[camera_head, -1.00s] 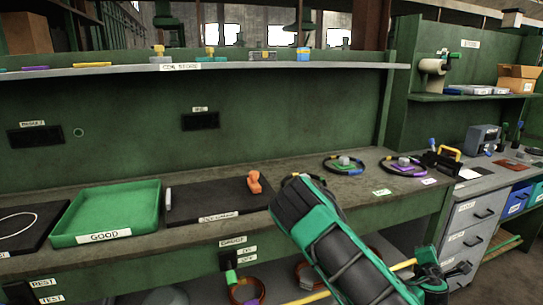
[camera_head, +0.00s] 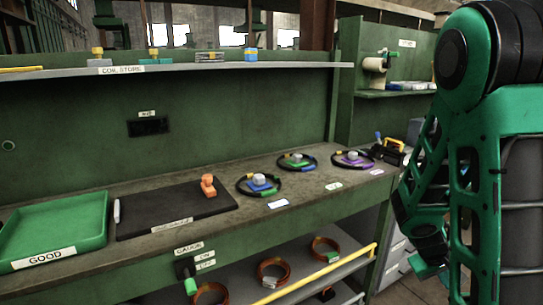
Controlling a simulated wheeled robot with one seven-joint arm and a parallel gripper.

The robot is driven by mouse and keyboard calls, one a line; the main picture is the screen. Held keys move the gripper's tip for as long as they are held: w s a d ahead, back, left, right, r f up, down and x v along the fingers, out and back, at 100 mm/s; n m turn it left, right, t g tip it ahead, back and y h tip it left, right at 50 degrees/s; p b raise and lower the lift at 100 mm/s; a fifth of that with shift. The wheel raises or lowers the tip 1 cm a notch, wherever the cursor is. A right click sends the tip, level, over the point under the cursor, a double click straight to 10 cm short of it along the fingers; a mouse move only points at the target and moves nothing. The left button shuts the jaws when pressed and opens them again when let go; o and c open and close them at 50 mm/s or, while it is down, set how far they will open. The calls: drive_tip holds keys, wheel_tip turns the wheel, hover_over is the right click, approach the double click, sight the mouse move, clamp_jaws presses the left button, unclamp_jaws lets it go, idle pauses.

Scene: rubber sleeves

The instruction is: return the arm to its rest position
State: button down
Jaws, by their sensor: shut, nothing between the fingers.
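My green and black arm (camera_head: 515,130) is folded up at the right side of the picture, close to the camera. Its lower links (camera_head: 430,240) hang to the right of the bench's end, clear of the bench top. I cannot make out my gripper's fingers; they are hidden or outside the picture.
The workbench holds a green GOOD tray (camera_head: 52,222), a black mat (camera_head: 150,218) with an orange piece (camera_head: 208,186), and several black rings with coloured blocks, one blue (camera_head: 259,185). Copper-coloured rings (camera_head: 273,271) lie on the shelf below. A yellow rail (camera_head: 315,274) runs along that shelf's front.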

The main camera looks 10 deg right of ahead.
drive_tip(key=s+a+r+m+y, duration=0.4)
drive_tip(key=s+a+r+y, duration=0.3)
drive_tip(key=s+a+r, duration=0.5)
drive_tip(key=s+a, duration=0.2)
drive_tip(key=a, duration=0.1)
drive_tip(key=shift+s+a+r+g, duration=0.2)
drive_tip(key=shift+a+r+g, duration=0.1)
drive_tip(key=shift+a, duration=0.1)
